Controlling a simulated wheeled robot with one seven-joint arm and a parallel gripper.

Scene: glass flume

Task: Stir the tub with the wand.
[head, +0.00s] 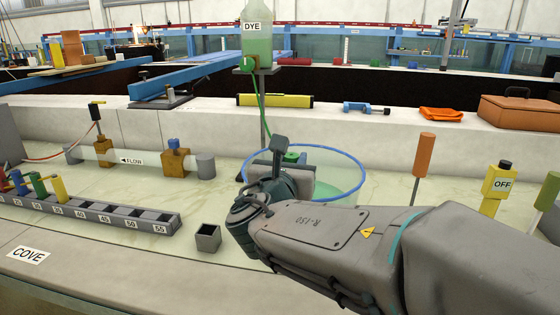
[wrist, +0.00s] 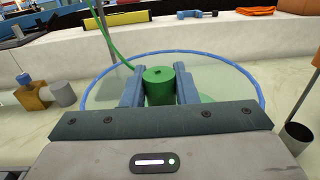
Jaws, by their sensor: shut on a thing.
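The tub (head: 360,184) is clear with a blue rim and stands in the pale channel; it also shows in the wrist view (wrist: 262,97). Green liquid shows inside it. My gripper (head: 294,166) is over the tub, inside the rim as seen from the wrist. Its two blue-grey fingers (wrist: 160,90) are shut on an upright green cylinder (wrist: 159,84), which looks like the wand's handle. Only its top part shows; anything below it is hidden by the gripper. In the head view my arm covers the tub's front.
A DYE bottle (head: 256,40) hangs behind the tub, with a green hose (head: 261,100) running down towards it. An orange-handled rod (head: 425,155) stands right of the tub, in a metal cup (wrist: 297,136). A numbered rack (head: 100,212) and small open box (head: 207,237) are left.

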